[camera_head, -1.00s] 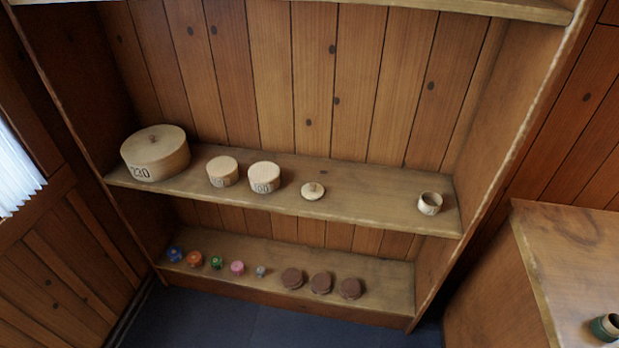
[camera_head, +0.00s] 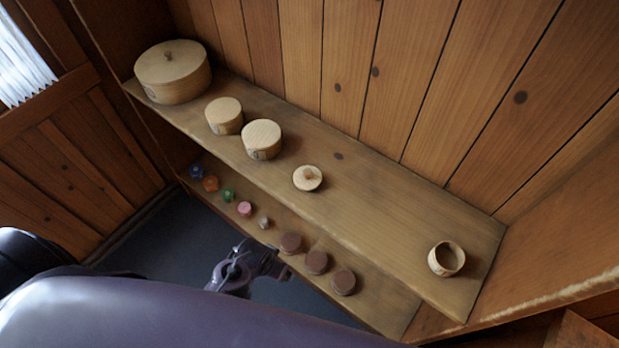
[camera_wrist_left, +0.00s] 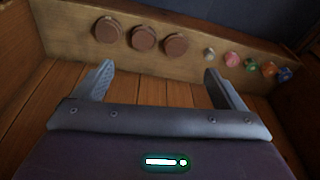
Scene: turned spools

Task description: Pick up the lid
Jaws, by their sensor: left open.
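The lid (camera_head: 308,179) is a small round pale-wood disc with a knob on top. It lies flat on the upper shelf in the head view, between a lidded box and an open round box (camera_head: 446,259). My left gripper (camera_head: 268,262) is in front of the shelves, below and to the left of the lid in the picture and apart from it. In the left wrist view my left gripper (camera_wrist_left: 158,70) has its two fingers spread wide with nothing between them. The lid is not seen in the wrist view. My right gripper is not in view.
A large lidded box (camera_head: 172,72) and two smaller ones (camera_head: 224,116) (camera_head: 262,139) stand left of the lid. The lower shelf holds small coloured pieces (camera_head: 228,195) and brown round pieces (camera_head: 316,262).

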